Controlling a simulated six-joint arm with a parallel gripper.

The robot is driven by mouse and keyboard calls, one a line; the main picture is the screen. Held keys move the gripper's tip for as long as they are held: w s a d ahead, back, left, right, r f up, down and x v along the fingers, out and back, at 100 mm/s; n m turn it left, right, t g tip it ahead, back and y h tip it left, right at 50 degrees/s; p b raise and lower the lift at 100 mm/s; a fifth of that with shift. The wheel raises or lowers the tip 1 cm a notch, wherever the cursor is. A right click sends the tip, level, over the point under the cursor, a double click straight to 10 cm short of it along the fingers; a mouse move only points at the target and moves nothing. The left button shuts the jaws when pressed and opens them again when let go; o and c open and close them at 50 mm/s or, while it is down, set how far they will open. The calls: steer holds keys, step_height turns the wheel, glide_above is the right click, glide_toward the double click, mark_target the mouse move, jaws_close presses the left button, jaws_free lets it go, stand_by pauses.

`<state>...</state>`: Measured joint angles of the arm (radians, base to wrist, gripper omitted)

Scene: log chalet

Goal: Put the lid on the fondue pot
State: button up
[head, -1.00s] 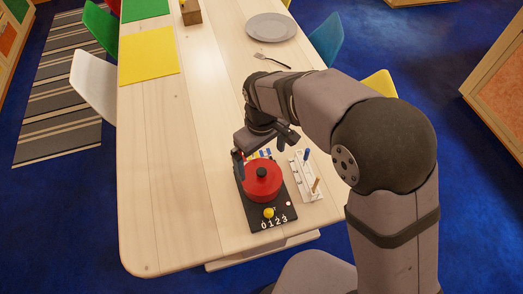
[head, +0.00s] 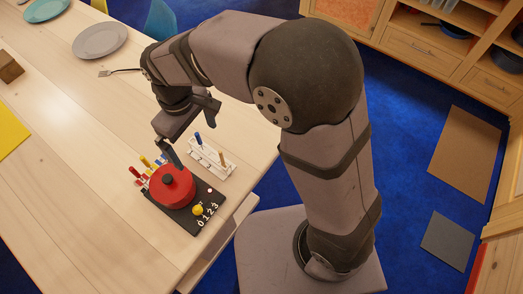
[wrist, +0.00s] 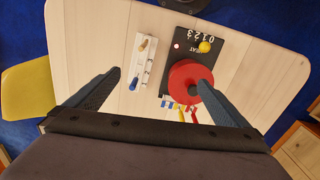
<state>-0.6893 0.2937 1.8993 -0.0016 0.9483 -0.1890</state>
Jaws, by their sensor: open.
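The red fondue pot (head: 172,194) stands on a black burner base (head: 191,223) near the table's front edge. A red lid with a black knob (head: 168,180) appears to lie on top of the pot; whether it is fully seated I cannot tell. My gripper (head: 182,138) is open and empty, above and behind the pot. In the wrist view my gripper (wrist: 158,80) has its fingers wide apart.
A white rack (head: 212,160) with blue- and tan-handled sticks stands close to the right of the pot. Red, yellow and blue handles (head: 146,167) stand at its back left. A yellow knob (head: 197,210) is on the base. Bare table (head: 80,200) lies to the left.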

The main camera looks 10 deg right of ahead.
steer(key=s+d+f+m, duration=0.1)
steer(key=s+d+m, duration=0.1)
steer(key=d, duration=0.6)
steer(key=s+d+f+m, duration=0.1)
steer(key=s+d+m, duration=0.2)
steer(key=d, duration=0.5)
steer(key=s+d+f+m, duration=0.1)
steer(key=s+d+m, duration=0.2)
steer(key=d+m, duration=0.2)
steer(key=d, duration=0.3)
steer(key=shift+d, duration=0.35)
steer(key=shift+f, duration=0.2)
step_height(320, 180, down, 17)
steer(key=b, duration=1.7)
